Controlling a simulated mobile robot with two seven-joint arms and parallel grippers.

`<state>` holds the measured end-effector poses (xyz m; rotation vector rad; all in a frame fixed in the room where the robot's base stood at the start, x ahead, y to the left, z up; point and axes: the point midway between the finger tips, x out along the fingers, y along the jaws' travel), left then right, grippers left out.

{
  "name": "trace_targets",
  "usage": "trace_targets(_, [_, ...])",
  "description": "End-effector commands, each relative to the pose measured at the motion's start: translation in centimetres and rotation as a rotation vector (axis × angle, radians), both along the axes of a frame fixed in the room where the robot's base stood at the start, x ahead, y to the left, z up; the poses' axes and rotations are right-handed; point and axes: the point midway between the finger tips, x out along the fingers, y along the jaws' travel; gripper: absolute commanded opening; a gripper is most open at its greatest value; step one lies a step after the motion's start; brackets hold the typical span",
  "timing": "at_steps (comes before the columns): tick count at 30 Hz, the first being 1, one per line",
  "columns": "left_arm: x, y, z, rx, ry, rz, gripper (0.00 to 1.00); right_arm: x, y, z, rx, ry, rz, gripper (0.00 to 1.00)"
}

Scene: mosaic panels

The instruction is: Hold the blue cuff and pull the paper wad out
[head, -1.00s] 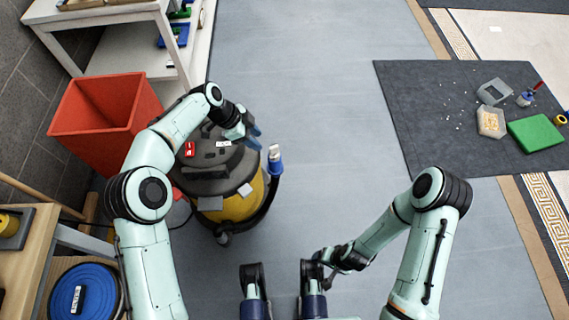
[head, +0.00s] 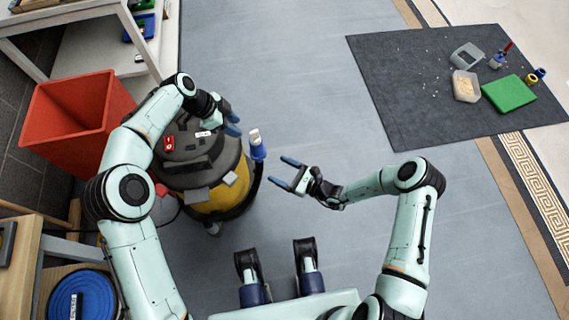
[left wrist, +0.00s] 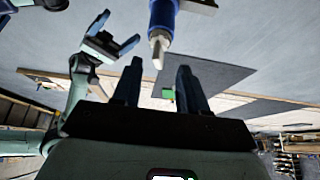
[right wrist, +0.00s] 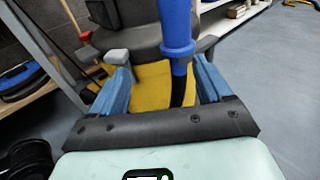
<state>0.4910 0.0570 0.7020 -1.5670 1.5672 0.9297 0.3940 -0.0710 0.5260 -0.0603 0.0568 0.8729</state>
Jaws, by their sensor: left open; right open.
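The blue cuff (head: 258,152) stands upright at the end of the black hose, beside the yellow and black vacuum (head: 205,165). A pale paper wad (head: 254,136) sticks out of its top. My left gripper (head: 233,123) is open above the vacuum, left of the wad. In the left wrist view the wad (left wrist: 158,50) points between the open fingers, beyond their tips, with the cuff (left wrist: 163,16) behind it. My right gripper (head: 283,172) is open, right of the cuff and apart from it. In the right wrist view the cuff (right wrist: 177,28) is ahead, between the fingers; the wad is out of frame.
A red bin (head: 78,120) stands left of the vacuum, near a white shelf (head: 150,50). A dark mat (head: 400,85) at the right holds a green board (head: 509,93) and small containers. The floor between vacuum and mat is clear.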

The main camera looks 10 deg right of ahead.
Motion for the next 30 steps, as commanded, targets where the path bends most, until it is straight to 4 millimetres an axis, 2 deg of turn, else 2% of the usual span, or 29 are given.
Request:
trace_targets(4, [0.0,0.0,0.0,0.0,0.0,0.0,0.43,1.5,-0.9,1.1,0.067,-0.026,-0.079,0.78])
trace_targets(8, [0.0,0.0,0.0,0.0,0.0,0.0,0.43,2.4,-0.3,1.2,0.079,-0.03,-0.091,0.78])
trace_targets(24, [0.0,0.0,0.0,0.0,0.0,0.0,0.43,9.2,6.7,1.2,0.076,-0.03,-0.087,0.78])
trace_targets(30, [0.0,0.0,0.0,0.0,0.0,0.0,0.43,10.6,8.1,1.2,0.075,-0.03,-0.087,0.78])
